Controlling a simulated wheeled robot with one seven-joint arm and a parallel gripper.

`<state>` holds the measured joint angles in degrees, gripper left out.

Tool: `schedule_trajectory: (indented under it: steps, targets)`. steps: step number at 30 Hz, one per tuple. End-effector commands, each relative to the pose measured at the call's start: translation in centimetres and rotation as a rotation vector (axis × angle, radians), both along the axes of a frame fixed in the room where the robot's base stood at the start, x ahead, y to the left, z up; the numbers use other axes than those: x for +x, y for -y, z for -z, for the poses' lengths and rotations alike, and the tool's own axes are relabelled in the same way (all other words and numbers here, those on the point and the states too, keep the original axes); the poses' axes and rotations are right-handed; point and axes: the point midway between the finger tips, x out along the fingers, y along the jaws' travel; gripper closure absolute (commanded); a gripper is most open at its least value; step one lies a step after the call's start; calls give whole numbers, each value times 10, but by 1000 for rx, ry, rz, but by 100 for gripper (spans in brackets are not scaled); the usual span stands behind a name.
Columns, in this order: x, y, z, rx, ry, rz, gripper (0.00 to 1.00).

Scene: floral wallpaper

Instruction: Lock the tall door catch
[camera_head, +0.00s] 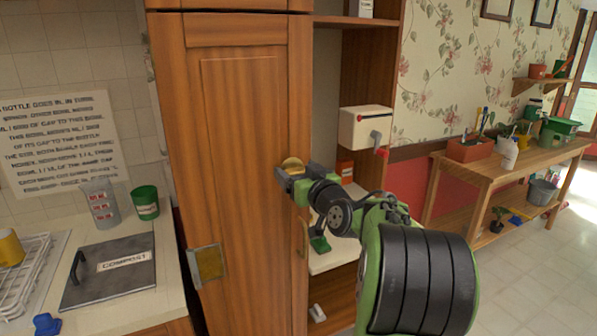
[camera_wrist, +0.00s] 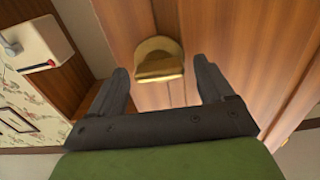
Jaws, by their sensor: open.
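The tall wooden door (camera_head: 245,170) fills the middle of the head view and is closed or nearly so. A round brass catch (camera_head: 292,164) sits near its right edge. In the wrist view the catch (camera_wrist: 160,60) shows as a gold knob with a flat-faced lower part. My gripper (camera_head: 283,177) is at the catch in the head view. In the wrist view my gripper (camera_wrist: 163,82) is open, with one finger on each side of the catch and visible gaps to it. Whether the catch is locked cannot be told.
A white box with a crank (camera_head: 366,128) is on the shelf unit right of the door. A brass plate (camera_head: 208,264) is at the door's lower left, and a vertical handle (camera_head: 304,238) is at its right edge. A counter with a compost lid (camera_head: 110,270) stands left.

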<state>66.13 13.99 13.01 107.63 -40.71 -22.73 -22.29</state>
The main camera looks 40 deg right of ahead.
Motion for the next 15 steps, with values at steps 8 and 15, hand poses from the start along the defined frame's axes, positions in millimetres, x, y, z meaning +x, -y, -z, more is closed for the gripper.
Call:
schedule_trajectory:
  steps: [8,15]
  targets:
    - [0,0,0,0,0,0,44]
    - [-1,0,0,1,0,-1,70]
